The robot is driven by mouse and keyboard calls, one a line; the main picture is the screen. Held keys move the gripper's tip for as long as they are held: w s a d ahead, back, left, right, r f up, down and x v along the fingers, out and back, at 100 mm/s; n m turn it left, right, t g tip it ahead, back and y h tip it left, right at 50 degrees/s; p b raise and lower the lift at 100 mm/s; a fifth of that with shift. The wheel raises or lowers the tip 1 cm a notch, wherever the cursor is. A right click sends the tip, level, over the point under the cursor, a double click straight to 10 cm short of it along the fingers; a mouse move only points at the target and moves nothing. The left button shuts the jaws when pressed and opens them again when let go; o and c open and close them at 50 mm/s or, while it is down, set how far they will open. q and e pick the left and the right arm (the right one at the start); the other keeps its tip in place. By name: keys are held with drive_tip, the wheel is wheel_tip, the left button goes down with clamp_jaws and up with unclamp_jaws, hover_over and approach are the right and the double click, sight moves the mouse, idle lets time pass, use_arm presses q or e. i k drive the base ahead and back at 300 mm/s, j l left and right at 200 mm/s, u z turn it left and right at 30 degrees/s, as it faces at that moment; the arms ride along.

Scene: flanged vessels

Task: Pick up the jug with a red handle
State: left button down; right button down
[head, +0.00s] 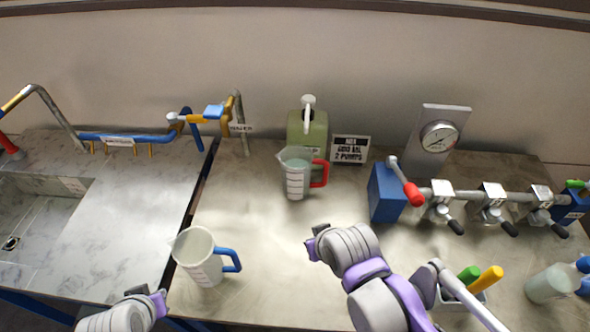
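The jug with a red handle (297,177) stands upright toward the back of the metal worktop. Its body is clear with white markings, and its red handle (320,173) points right. A second clear jug with a blue handle (200,258) stands at the front left of the worktop. My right gripper (313,244) is in front of the red-handled jug and apart from it. My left gripper (158,300) is at the bottom edge, to the left of and nearer than the blue-handled jug. Both sets of fingers are small and partly hidden, so their opening is unclear.
A green canister (307,130) stands right behind the red-handled jug, beside a black sign (350,149). A blue box (386,192) with a valve pipe and gauge (438,136) is at right. A sink (40,215) is at left.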

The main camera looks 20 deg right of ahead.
sight(296, 161)
drive_tip(key=k+z, duration=0.15)
drive_tip(key=z, duration=0.3)
drive_tip(key=k+l+z, duration=0.1)
drive_tip(key=z, duration=0.35)
drive_tip(key=l+z, duration=0.2)
drive_tip(key=z, duration=0.25)
drive_tip(key=k, duration=0.05)
